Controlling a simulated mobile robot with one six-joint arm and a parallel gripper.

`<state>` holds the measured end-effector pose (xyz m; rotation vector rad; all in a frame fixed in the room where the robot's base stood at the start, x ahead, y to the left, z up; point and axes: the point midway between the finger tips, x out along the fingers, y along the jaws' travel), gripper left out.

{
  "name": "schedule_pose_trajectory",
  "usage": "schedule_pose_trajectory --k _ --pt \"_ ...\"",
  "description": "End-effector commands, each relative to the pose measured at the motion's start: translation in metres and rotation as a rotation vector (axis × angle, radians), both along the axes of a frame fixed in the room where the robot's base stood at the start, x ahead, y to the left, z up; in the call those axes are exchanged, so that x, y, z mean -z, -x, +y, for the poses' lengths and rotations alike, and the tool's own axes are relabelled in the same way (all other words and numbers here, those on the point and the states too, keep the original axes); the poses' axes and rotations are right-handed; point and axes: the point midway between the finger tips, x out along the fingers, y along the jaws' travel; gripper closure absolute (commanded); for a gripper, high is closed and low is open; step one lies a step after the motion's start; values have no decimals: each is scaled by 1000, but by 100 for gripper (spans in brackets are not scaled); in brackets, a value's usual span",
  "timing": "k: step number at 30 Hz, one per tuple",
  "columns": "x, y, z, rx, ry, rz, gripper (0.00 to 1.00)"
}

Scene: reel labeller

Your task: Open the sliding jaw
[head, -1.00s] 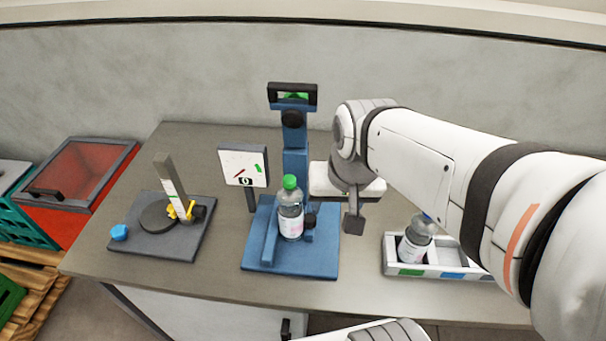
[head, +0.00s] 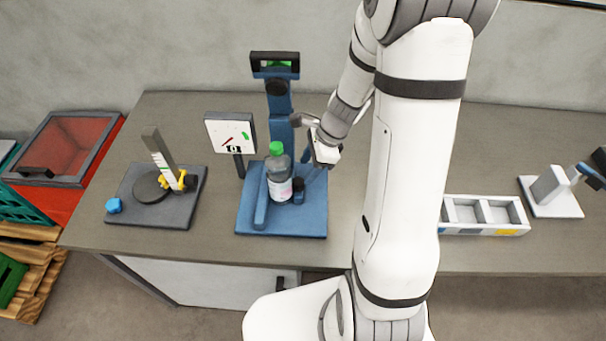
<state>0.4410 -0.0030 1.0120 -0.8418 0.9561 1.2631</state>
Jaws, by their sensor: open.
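A blue fixture (head: 245,222) stands on the bench with a clear bottle (head: 278,185) upright on it, green-capped and with a pale label. A low blue bar (head: 261,208) stands left of the bottle. The sliding jaw (head: 314,184) appears to be the blue part at the bottle's right, with a dark knob (head: 298,184) close to the bottle. Whether the jaw touches the bottle cannot be told. My gripper (head: 308,138) is open and empty, above and behind the jaw, right of the fixture's column. My wrist partly hides that area.
A dial sign (head: 230,133) stands left of the fixture. Further left is a dark plate (head: 170,222) with an upright post and a blue knob. A compartment tray (head: 483,229) is right of my arm, partly hidden by it. A white stand (head: 552,195) is further right.

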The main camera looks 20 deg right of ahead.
Motion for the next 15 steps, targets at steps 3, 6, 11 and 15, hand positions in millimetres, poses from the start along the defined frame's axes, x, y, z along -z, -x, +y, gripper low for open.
schedule_pose_trajectory --k 3,6,11,15 --pt "21 1 9 -5 -1 6 48" --pt "35 0 15 -5 0 6 48" --pt "50 -1 21 -6 0 2 48" --pt "55 -2 23 -6 2 0 48"
